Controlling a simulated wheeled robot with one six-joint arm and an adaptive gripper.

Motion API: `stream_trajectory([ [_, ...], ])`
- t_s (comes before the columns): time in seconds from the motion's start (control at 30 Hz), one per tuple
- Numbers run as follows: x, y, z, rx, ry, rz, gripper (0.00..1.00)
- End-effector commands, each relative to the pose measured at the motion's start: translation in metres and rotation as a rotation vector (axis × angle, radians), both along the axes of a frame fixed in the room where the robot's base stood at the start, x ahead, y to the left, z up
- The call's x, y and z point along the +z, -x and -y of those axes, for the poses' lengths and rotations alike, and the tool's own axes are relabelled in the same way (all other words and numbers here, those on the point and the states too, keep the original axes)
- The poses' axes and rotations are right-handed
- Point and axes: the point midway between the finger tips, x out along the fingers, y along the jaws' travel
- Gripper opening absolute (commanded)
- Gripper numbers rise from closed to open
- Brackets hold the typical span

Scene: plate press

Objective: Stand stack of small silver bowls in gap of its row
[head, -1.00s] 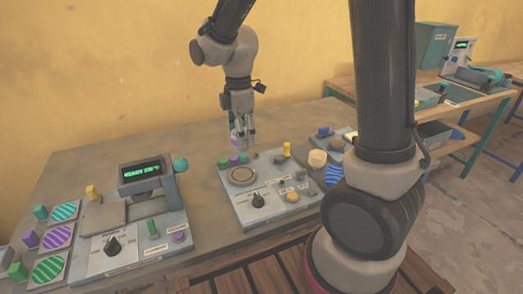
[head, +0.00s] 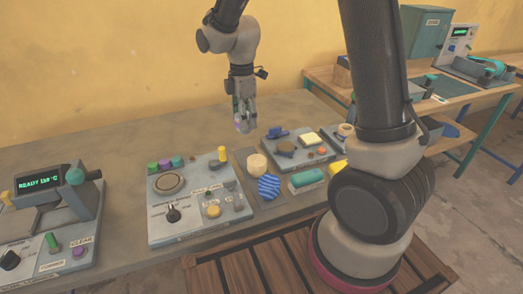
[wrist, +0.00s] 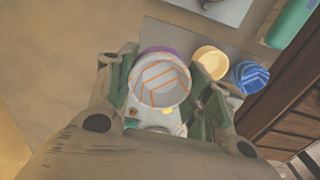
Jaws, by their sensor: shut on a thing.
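My gripper (head: 243,122) is shut on a round, pale silver, bowl-like thing, which looks like the stack of small silver bowls. In the wrist view the stack (wrist: 162,82) sits between the fingers, with orange lines on its face and a purple edge. How many bowls it has cannot be told. The gripper holds it in the air above the bench, behind the panels. A grey strip (head: 240,157) holds a cream stack (head: 257,165) and a blue striped stack (head: 268,187) in a row. Bare strip shows behind the cream stack. Both stacks also show in the wrist view, right of the gripper.
A control panel (head: 195,225) with a round plate and knobs stands left of the strip. Another panel (head: 302,150) with dark and yellow pieces stands to its right. A teal roll (head: 307,178) lies in front of that panel. The bench behind the panels is clear.

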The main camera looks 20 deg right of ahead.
Motion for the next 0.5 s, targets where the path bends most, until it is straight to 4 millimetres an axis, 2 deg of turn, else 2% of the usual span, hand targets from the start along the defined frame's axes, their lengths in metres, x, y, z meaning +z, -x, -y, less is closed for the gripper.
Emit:
stream_trajectory([
  [0.3,-0.055,0.0,0.0,0.0,0.001,-0.004,0.24],
  [0.5,-0.072,0.0,0.0,0.0,0.001,-0.002,0.24],
])
